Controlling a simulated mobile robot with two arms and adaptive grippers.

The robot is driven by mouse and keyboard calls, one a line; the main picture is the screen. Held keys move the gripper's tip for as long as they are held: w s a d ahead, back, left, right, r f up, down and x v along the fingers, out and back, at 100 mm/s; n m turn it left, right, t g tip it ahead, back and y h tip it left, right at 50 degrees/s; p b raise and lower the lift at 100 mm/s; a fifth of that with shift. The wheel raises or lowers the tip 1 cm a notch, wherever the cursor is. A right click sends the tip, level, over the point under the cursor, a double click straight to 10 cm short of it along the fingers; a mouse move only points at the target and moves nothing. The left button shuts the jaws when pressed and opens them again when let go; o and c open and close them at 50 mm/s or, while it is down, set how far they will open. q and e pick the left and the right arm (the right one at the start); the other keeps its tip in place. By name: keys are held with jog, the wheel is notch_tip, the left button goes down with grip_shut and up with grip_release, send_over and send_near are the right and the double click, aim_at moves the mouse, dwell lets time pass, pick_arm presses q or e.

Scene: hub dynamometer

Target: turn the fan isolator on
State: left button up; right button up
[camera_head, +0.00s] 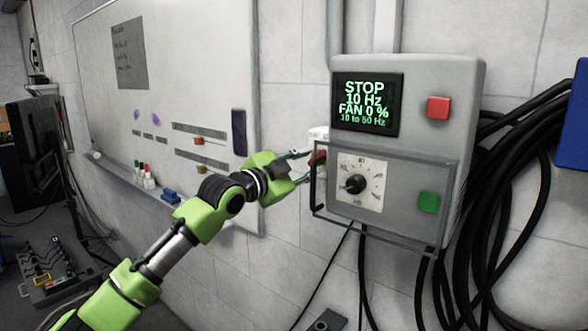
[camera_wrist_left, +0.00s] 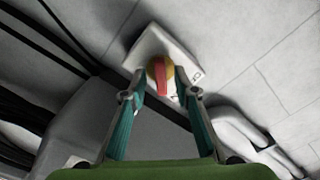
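The fan isolator is a pale box (camera_wrist_left: 185,57) on the wall with a red-and-yellow rotary knob (camera_wrist_left: 160,74), seen in the left wrist view. In the head view, the box's white top (camera_head: 318,134) and a bit of red (camera_head: 318,157) show just left of the grey control box, partly hidden by my gripper and the frame. My left gripper (camera_head: 303,164) is beside it. In the left wrist view its fingers (camera_wrist_left: 159,94) are apart, with the knob showing between and beyond their tips. I cannot tell whether they touch it. My right gripper is not in view.
The grey control box (camera_head: 408,75) carries a display reading STOP, 10 Hz, FAN 0 %, a red button (camera_head: 438,107), a green button (camera_head: 429,202), a dial (camera_head: 357,184) and a protruding frame (camera_head: 434,245). Black cables (camera_head: 490,225) hang at right. A whiteboard (camera_head: 190,60) is at left.

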pick_arm(q)
jog(key=v, duration=1.1)
jog(key=shift+s+a, duration=0.2)
